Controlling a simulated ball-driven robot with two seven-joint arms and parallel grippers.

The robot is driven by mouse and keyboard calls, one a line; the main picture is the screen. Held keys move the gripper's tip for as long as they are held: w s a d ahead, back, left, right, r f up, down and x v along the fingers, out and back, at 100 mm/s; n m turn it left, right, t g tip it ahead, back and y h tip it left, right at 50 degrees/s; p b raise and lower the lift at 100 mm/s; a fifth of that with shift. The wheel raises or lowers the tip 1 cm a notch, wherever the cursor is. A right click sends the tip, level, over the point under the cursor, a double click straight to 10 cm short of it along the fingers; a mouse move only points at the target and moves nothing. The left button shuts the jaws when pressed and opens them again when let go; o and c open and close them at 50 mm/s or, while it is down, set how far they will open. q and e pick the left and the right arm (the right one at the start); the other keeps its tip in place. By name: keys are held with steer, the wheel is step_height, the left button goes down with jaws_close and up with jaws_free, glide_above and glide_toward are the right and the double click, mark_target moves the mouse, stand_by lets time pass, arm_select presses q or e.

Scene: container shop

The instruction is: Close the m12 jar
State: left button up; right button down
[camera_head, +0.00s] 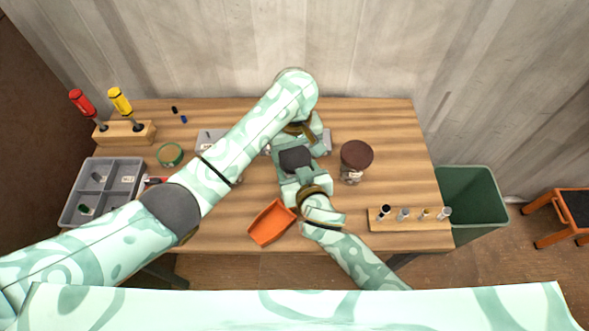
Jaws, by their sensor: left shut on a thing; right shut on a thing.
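My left arm comes in from the left, bends at the back of the table and reaches down to its gripper (303,141) over the table's middle. My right gripper (292,172) meets it there from the front. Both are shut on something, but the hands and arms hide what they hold. A jar (351,175) with a dark brown-red lid (357,153) stands upright just right of the grippers, apart from them. Its label is too small to read, so I cannot tell which jar is the m12 one. A round green-rimmed jar or lid (170,155) is at the left.
A grey divided tray (128,180) and a screwdriver block (125,134) are at the left. An orange scoop-like tray (271,223) lies at the front edge. A wooden holder (410,222) with several small pieces is front right. A green bin (473,207) stands beyond the table's right edge.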

arm_select(q)
steer(key=m, duration=0.2)
steer(key=shift+m, duration=0.3)
steer(key=o, duration=1.1)
steer(key=shift+r, duration=2.25)
steer(key=shift+c, duration=0.2)
